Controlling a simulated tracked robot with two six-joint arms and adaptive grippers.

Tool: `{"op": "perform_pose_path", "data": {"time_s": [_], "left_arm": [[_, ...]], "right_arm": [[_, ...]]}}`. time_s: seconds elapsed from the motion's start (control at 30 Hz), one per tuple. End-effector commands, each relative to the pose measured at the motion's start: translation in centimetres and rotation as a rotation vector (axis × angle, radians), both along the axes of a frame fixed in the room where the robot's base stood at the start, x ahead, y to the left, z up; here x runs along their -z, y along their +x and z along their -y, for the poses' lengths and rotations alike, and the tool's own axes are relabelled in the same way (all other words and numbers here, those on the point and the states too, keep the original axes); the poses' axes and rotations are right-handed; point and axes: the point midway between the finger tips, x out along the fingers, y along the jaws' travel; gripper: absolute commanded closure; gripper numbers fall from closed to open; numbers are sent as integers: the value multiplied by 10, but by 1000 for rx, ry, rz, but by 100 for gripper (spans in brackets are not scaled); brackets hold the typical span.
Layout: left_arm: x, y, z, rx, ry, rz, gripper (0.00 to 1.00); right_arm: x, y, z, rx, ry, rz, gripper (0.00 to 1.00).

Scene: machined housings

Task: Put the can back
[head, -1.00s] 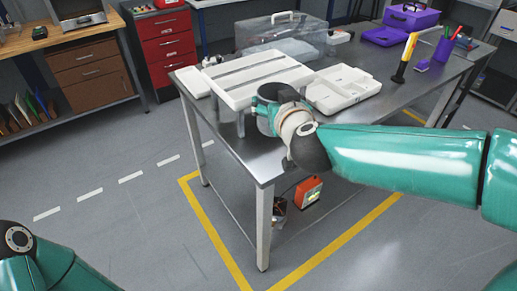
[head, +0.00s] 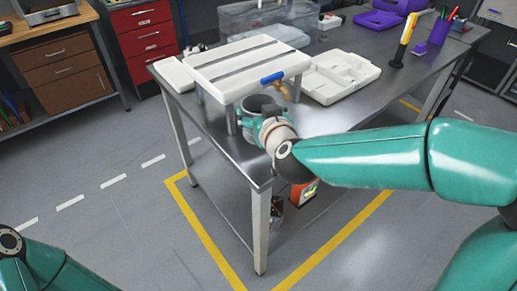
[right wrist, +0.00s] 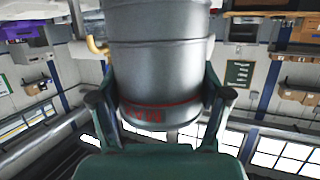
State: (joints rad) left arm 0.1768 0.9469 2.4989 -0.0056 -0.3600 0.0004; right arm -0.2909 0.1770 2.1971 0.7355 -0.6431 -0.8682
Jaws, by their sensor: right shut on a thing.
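The can is a grey metal cylinder (head: 259,102) with a red line and red lettering near one end, clear in the right wrist view (right wrist: 158,65). My right gripper (head: 266,122) is shut around it; one finger lies on each side in the right wrist view (right wrist: 160,100). In the head view the can is at the front right edge of the white slotted rack (head: 232,62), partly hidden by the gripper. I cannot tell whether it touches the rack or table. My left gripper is out of view; only part of my left arm shows.
The steel table (head: 340,120) carries a white compartment tray (head: 340,77) right of the rack, a clear case (head: 265,22) behind, and a yellow-black tool (head: 404,40) and purple cup (head: 439,33) further right. A blue handle (head: 272,78) and brass piece (head: 285,91) are close to the can.

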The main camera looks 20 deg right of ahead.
Motion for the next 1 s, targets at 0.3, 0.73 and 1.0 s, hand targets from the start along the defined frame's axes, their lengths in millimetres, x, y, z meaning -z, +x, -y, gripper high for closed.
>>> {"op": "perform_pose_path", "data": {"time_s": [0.3,0.73,1.0], "left_arm": [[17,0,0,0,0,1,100],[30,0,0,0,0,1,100],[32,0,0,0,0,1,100]], "right_arm": [[43,-1,3,7,-1,1,61],[85,-1,4,9,0,1,61],[86,-1,4,9,0,2,61]]}}
